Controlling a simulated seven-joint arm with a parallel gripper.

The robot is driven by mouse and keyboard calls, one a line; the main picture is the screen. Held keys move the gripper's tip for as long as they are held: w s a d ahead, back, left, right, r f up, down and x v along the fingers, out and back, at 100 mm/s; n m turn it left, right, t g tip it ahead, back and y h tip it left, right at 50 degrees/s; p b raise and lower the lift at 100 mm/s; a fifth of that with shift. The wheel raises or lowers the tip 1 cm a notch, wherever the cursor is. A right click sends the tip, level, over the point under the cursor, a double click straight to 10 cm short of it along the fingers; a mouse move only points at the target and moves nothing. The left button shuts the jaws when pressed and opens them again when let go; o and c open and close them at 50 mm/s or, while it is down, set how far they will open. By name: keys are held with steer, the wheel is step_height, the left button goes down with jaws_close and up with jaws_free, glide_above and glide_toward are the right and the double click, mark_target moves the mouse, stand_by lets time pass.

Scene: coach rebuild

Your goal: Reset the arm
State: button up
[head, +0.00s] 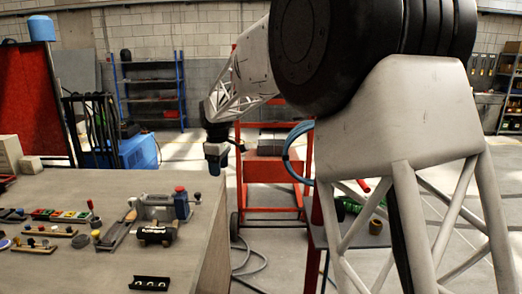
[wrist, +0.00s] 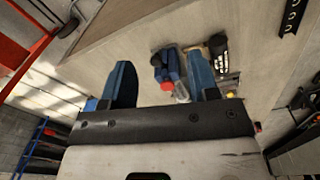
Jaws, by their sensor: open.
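My gripper (head: 216,161) hangs at the end of my arm, beside and above the right edge of the workbench (head: 213,238) in the head view. In the wrist view, my gripper (wrist: 163,85) shows two blue fingers spread wide apart with nothing held between them. A small grey and blue machine with a red knob (head: 166,205) stands on the bench, apart from my gripper. The machine also shows in the wrist view (wrist: 168,68), beyond the fingers.
A black cylindrical part (head: 157,234) and a black slotted rack (head: 150,284) lie on the bench. Several small coloured parts (head: 62,215) lie at the left. A red trolley (head: 271,187) stands behind the bench.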

steer(key=s+d+r+m+t, duration=0.1)
steer(key=s+d+r+m, duration=0.25)
steer(key=s+d, duration=0.8)
steer(key=s+d+r+m, duration=0.2)
steer(key=s+d+m, duration=0.2)
steer(key=s+d, duration=0.7)
steer(key=s+d+f+m, duration=0.2)
steer(key=s+d+f, duration=0.1)
steer(key=s, duration=0.6)
steer(key=s+d+f+m, duration=0.3)
steer(key=s+d, duration=0.1)
steer(key=s, duration=0.5)
steer(key=s+d+f+m+t, duration=0.1)
steer(key=s+d+f+m, duration=0.1)
steer(key=s, duration=0.7)
steer(key=shift+s+d+f+m, duration=0.4)
steer(key=shift+d+f, duration=0.2)
steer(key=shift+d, duration=0.1)
